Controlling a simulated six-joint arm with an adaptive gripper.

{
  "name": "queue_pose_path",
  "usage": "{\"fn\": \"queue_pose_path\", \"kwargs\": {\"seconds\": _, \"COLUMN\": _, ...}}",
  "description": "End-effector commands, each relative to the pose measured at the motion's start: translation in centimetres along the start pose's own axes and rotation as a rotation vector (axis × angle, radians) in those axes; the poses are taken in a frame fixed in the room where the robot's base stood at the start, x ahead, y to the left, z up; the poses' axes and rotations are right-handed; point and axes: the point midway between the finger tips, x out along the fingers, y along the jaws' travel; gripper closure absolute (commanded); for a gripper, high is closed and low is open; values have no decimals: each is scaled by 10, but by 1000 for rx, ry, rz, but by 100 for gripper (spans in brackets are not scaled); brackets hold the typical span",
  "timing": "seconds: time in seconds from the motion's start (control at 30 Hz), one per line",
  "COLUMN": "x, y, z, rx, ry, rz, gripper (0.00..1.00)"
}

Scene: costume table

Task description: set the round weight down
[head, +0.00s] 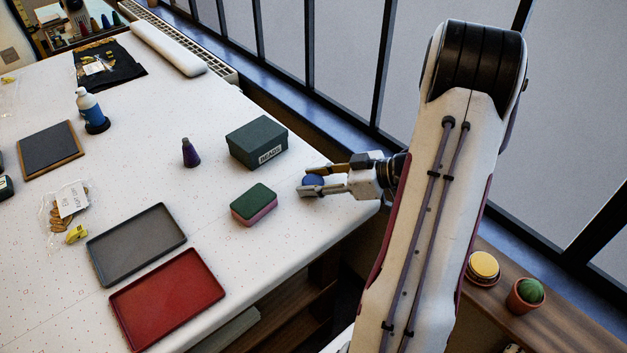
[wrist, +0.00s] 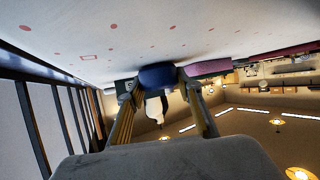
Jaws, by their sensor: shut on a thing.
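The round weight (head: 313,180) is dark blue and sits between the fingers of my gripper (head: 307,182), near the right edge of the white table. In the wrist view the blue weight (wrist: 157,75) shows between the two fingertips of my gripper (wrist: 158,84), close to the table surface, which appears at the top of that picture. My gripper is shut on it. The fingers partly hide the weight in the head view. I cannot tell whether it touches the table.
A green-and-pink block (head: 254,204) and a dark green box labelled BEADS (head: 258,142) stand left of my gripper. A purple bottle (head: 191,153) stands farther left. Grey (head: 137,243) and red (head: 168,300) trays lie at the front. Bare table surrounds the weight; the table's edge is close.

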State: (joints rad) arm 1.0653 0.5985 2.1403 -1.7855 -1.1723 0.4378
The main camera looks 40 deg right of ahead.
Motion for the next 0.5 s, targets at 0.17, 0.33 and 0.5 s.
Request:
{"fn": "queue_pose_path", "kwargs": {"seconds": 0.17, "x": 0, "y": 0, "z": 0, "rx": -1, "ry": 1, "rz": 1, "gripper": 96}}
{"fn": "queue_pose_path", "kwargs": {"seconds": 0.33, "x": 0, "y": 0, "z": 0, "rx": -1, "ry": 1, "rz": 1, "gripper": 96}}
{"fn": "queue_pose_path", "kwargs": {"seconds": 0.5, "x": 1, "y": 0, "z": 3, "rx": -1, "ry": 0, "rz": 1, "gripper": 52}}
